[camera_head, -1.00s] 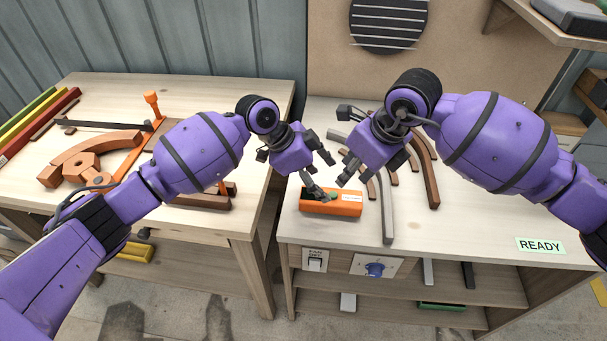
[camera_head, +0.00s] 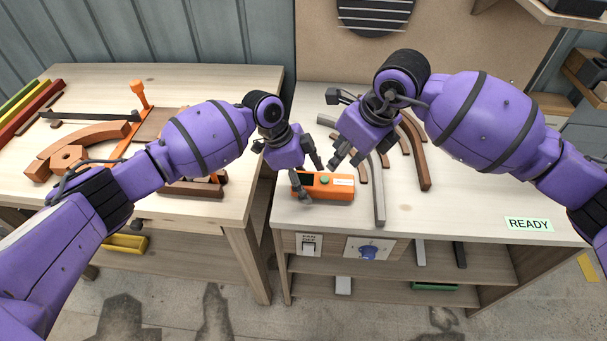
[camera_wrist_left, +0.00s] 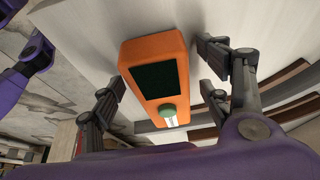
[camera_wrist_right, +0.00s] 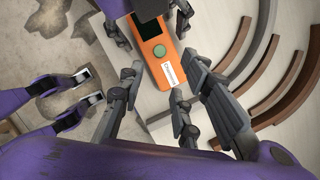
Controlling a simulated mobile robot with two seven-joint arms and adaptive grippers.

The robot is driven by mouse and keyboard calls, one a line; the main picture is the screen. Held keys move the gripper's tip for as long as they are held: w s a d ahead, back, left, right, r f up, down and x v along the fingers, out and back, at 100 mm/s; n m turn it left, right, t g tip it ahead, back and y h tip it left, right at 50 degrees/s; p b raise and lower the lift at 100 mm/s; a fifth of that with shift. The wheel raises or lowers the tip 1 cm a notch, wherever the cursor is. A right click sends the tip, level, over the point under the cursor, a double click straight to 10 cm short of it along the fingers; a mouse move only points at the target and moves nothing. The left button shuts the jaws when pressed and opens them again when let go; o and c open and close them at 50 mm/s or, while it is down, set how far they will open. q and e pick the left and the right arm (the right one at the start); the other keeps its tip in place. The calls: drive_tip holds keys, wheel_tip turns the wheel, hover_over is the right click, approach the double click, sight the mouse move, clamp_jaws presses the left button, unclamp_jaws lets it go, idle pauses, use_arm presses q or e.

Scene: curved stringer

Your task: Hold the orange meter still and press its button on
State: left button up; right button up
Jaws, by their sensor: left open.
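The orange meter (camera_head: 340,188) lies on the right bench near its front edge, with a dark screen and a green button (camera_head: 324,180). My left gripper (camera_head: 311,182) is open at the meter's left end. In the left wrist view the meter (camera_wrist_left: 180,55) lies between its parted fingers, with gaps on both sides; contact is not visible. The screen (camera_wrist_left: 160,82) is dark and the button (camera_wrist_left: 168,110) is uncovered. My right gripper (camera_head: 345,160) hovers just behind and above the meter. In the right wrist view its fingers (camera_wrist_right: 156,82) are apart and empty, below the labelled end.
Curved wooden strips (camera_head: 413,150) and a grey strip (camera_head: 379,190) lie right of the meter. A READY sign (camera_head: 529,224) is on the bench's front right. A switch (camera_head: 308,244) and a blue knob (camera_head: 368,252) are on the bench front. The left bench (camera_head: 215,90) holds wooden parts.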

use_arm(q)
drive_tip(key=c, duration=1.5)
use_arm(e)
drive_tip(key=shift+c, duration=0.2)
clamp_jaws()
idle(1.4)
